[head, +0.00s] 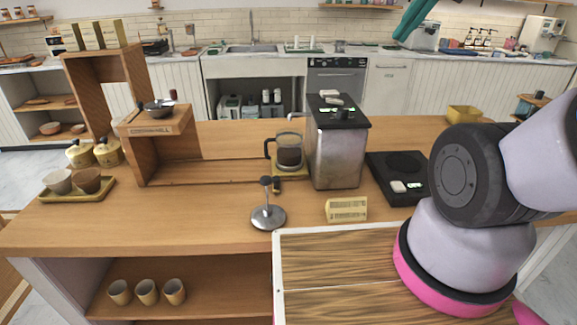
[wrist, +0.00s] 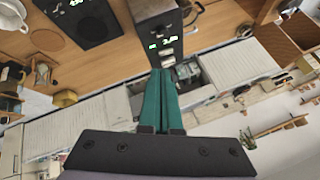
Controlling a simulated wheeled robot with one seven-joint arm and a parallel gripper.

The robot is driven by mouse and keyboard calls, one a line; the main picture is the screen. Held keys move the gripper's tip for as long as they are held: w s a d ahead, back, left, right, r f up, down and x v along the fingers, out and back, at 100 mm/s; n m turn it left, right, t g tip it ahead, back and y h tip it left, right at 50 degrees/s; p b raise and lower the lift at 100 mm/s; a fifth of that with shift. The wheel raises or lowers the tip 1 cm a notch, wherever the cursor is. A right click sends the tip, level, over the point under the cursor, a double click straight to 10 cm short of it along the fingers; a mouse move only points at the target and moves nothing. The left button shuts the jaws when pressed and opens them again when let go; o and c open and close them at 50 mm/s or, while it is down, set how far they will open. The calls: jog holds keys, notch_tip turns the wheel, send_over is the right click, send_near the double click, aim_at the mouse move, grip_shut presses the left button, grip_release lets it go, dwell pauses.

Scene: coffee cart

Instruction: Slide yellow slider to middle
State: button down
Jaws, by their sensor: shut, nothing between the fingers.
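The steel machine (head: 338,155) stands upright on the wooden counter, with a dark top panel. On that panel sit small pale pieces (head: 332,97) and a green display; they look whitish, and I cannot tell which, if any, is the yellow slider. The machine also shows upside down in the wrist view (wrist: 152,12), with its pale pieces (wrist: 168,32) and green digits. My gripper (wrist: 160,74) has its teal fingers shut together and empty. In the wrist view the fingertips appear just below the panel edge; contact is not visible. In the head view the teal fingers (head: 412,20) are high at the upper right.
A glass carafe (head: 288,152) stands left of the machine. A black scale (head: 398,178) lies to its right. A cream block (head: 346,208) and a metal tamper (head: 268,212) are in front. A wooden shelf (head: 135,110) stands at left. My arm covers the right side.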

jog(key=c, duration=1)
grip_release()
jog(key=o, duration=0.3)
jog(key=w+a+f+n+g, duration=0.1)
jog(key=w+n, duration=0.1)
jog(key=w+a+f+n, duration=0.1)
jog(key=w+f+n, duration=0.1)
jog(key=n, duration=0.1)
jog(key=w+a+f+n+g, duration=0.1)
jog(key=w+a+n, duration=0.1)
jog(key=n, duration=0.1)
jog(key=shift+w+f+g+h, duration=0.1)
jog(key=shift+f+g+h, duration=0.2)
jog(key=shift+f, duration=0.1)
jog(key=n+g+h, duration=0.1)
jog(key=n+g, duration=0.4)
jog(key=n, duration=1.8)
send_over(276, 177)
notch_tip(276, 177, down, 24)
notch_tip(276, 177, down, 11)
jog(key=shift+r, duration=0.15)
grip_shut()
